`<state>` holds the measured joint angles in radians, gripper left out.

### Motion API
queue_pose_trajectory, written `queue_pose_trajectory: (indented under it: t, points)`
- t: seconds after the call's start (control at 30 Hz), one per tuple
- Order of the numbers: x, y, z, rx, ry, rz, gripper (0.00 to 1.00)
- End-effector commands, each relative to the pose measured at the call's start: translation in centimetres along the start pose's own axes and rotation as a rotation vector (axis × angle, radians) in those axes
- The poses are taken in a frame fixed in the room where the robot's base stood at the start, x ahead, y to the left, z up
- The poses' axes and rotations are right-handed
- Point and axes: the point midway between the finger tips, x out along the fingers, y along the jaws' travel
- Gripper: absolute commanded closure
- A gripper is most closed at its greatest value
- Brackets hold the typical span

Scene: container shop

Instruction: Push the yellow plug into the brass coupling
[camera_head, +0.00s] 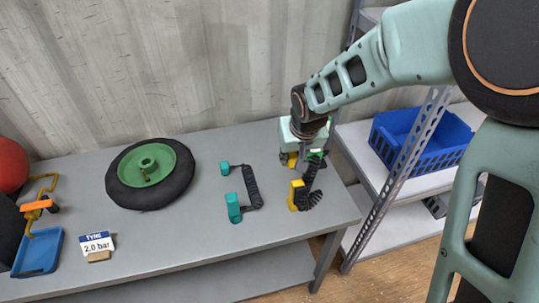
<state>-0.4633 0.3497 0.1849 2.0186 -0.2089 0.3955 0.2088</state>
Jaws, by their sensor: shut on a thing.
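My gripper (307,151) is at the right end of the grey bench, pointing down and shut on the yellow plug (292,160). Only a small yellow part shows below the gripper; the rest is hidden. A black coiled hose (311,184) runs from near the gripper to a yellow block (296,196) on the bench. A small brass-coloured piece (147,178) shows inside the green hub of the wheel; I cannot tell whether it is the brass coupling.
The grey bench (190,228) also holds a black tyre (128,190), a teal block (234,208) with its own coiled hose, a sign reading 2.0 bar (97,243) and a blue tray (38,252). A metal rack with a blue crate (425,145) stands at the right.

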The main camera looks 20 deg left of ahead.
Motion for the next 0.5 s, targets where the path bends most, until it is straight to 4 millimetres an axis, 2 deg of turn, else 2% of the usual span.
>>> queue_pose_trajectory:
  t: [0.03,0.1,0.3,0.4,0.5]
  points:
    - [-1.4,2.7,0.2,0.044,0.000,0.021,1.00]
    - [-2.9,6.3,1.1,0.106,-0.002,0.049,1.00]
    - [-7.6,16.2,5.4,0.303,-0.002,0.130,1.00]
    - [-9.9,19.9,7.9,0.393,-0.003,0.165,1.00]
    - [-11.6,22.5,10.1,0.466,-0.001,0.192,1.00]
